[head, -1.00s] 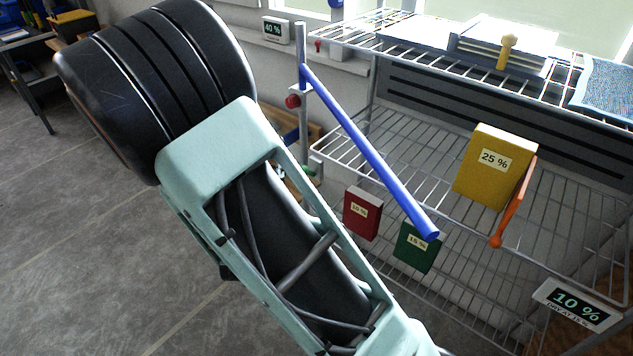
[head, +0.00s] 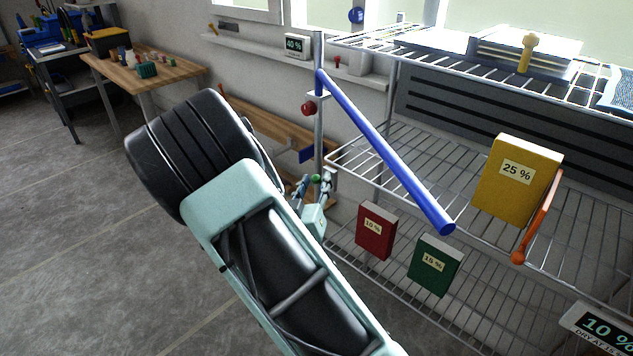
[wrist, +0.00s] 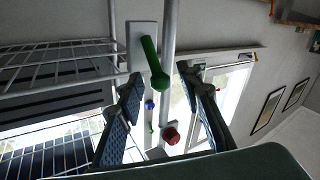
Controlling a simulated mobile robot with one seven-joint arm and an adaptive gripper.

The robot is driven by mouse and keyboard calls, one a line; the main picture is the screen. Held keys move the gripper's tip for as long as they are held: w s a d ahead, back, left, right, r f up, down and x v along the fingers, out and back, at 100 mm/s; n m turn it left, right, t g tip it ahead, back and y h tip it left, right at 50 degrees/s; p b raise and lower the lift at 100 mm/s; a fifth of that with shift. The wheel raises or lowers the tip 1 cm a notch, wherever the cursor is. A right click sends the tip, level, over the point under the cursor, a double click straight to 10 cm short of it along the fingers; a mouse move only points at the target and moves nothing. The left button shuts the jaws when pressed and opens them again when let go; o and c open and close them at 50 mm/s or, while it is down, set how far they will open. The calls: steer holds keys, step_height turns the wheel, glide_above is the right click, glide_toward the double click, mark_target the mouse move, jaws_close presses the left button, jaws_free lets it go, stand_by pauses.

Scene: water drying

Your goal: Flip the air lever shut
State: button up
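A green lever with a round knob (wrist: 152,64) sits on a pale plate (wrist: 141,40) beside the rack post in the wrist view. Only its green knob (head: 316,178) shows in the head view. My gripper (wrist: 162,84) is open, with one finger on each side of the green knob. In the head view my gripper (head: 314,186) is low beside the rack post. I cannot see whether the fingers touch the lever. No label marks which lever is for air. A red knob (head: 308,108) is higher on the post and also shows in the wrist view (wrist: 171,133).
A long blue bar (head: 385,150) slants from the post across the wire rack (head: 400,145). Red (head: 376,231), green (head: 435,266) and yellow (head: 517,180) percentage boxes are at the rack. An orange lever (head: 538,218) hangs by the yellow box. A wooden table (head: 150,72) stands behind left.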

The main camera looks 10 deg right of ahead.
steer(key=shift+w+d, duration=0.25)
steer(key=shift+w, duration=0.35)
jaws_close()
steer(key=shift+r, duration=0.1)
